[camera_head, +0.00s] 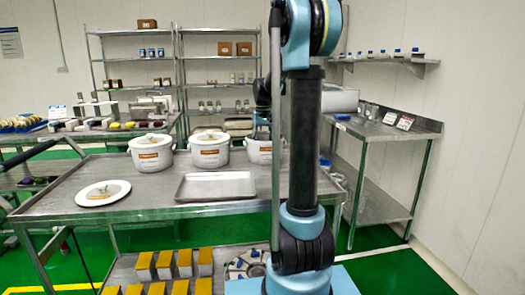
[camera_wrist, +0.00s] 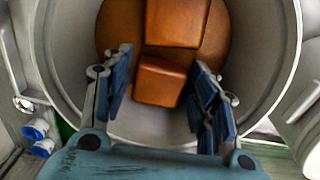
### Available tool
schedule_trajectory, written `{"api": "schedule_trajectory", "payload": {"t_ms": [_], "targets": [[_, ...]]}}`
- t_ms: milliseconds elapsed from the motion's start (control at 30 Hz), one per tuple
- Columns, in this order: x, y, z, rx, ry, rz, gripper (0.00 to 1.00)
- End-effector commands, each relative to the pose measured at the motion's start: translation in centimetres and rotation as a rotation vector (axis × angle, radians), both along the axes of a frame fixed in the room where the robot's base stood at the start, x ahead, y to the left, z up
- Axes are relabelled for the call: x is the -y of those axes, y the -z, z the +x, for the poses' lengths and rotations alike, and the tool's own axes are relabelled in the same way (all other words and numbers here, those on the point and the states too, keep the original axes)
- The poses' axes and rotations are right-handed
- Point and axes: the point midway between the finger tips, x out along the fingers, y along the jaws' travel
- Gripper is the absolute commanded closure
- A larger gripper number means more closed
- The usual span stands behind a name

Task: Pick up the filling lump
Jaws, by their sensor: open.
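In the wrist view, a filling lump (camera_wrist: 160,82) shows as an orange-brown block inside a round, light-walled pot (camera_wrist: 262,70). A second orange-brown lump (camera_wrist: 177,20) lies just beyond it, on a brown round surface in the pot. My gripper (camera_wrist: 161,70) is open, with one blue-padded finger on each side of the nearer lump. Gaps show between the fingers and that lump, and the gripper holds nothing. How far the fingertips are above or beside it is hard to tell.
In the head view, white pots (camera_head: 209,150) stand along the back of the metal table (camera_head: 150,200); the rightmost is partly behind my arm. An empty metal tray (camera_head: 216,186) and a white plate (camera_head: 103,192) lie in front.

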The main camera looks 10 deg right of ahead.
Motion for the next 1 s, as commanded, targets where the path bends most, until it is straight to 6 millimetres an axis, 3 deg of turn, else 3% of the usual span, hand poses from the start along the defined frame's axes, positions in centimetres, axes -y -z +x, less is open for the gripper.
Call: {"api": "schedule_trajectory", "payload": {"t_ms": [267, 433, 767, 1000], "targets": [[0.0, 0.3, 0.0, 0.0, 0.0, 0.0, 0.47], [0.0, 0.3, 0.0, 0.0, 0.0, 0.0, 0.82], [0.1, 0.1, 0.0, 0.0, 0.001, 0.0, 0.82], [0.1, -2.4, -0.1, 0.0, 0.002, 0.0, 0.82]]}}
